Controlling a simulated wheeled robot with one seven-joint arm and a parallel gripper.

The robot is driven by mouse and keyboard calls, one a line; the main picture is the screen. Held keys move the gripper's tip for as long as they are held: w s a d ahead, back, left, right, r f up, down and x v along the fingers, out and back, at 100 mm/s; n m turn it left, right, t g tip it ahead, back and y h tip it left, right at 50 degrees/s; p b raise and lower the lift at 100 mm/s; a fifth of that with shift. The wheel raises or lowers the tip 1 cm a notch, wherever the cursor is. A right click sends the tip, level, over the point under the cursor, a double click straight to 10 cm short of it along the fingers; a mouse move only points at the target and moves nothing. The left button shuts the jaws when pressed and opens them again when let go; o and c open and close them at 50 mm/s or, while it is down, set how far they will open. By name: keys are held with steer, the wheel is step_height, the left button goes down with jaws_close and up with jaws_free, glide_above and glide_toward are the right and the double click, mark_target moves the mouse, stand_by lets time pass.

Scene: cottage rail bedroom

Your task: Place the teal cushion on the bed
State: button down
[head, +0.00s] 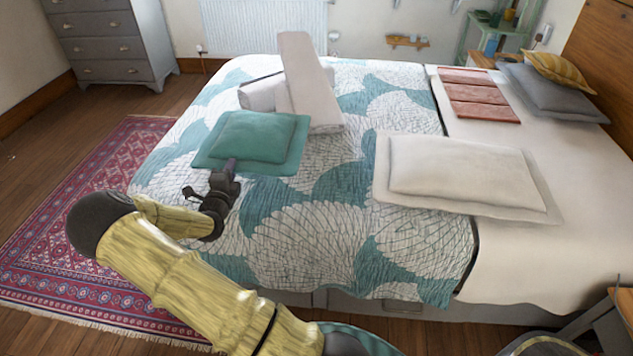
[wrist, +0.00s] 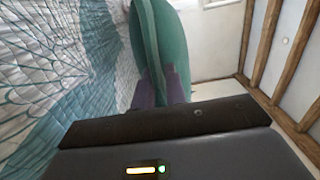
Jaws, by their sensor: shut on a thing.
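The teal cushion (head: 252,136) is at the left part of the bed (head: 300,225), over the teal and white patterned quilt. My gripper (head: 230,166) is shut on the cushion's near edge. In the wrist view the cushion (wrist: 160,50) stands out edge-on from between my gripper's fingers (wrist: 160,88). The quilt (wrist: 60,80) is close beside it there. I cannot tell whether the cushion touches the quilt or is held just above it.
A white cushion (head: 465,172) lies right of the middle of the bed. White folded items (head: 305,85) stand behind the teal cushion. Grey and yellow pillows (head: 555,70) are at the headboard. A red patterned rug (head: 75,215) lies left. The quilt's near middle is clear.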

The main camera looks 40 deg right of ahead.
steer(key=shift+f+b, duration=0.45)
steer(key=shift+f, duration=2.65)
steer(key=shift+f+b, duration=0.3)
steer(key=shift+f, duration=1.7)
steer(key=c, duration=1.4)
jaws_free()
steer(key=shift+c, duration=0.2)
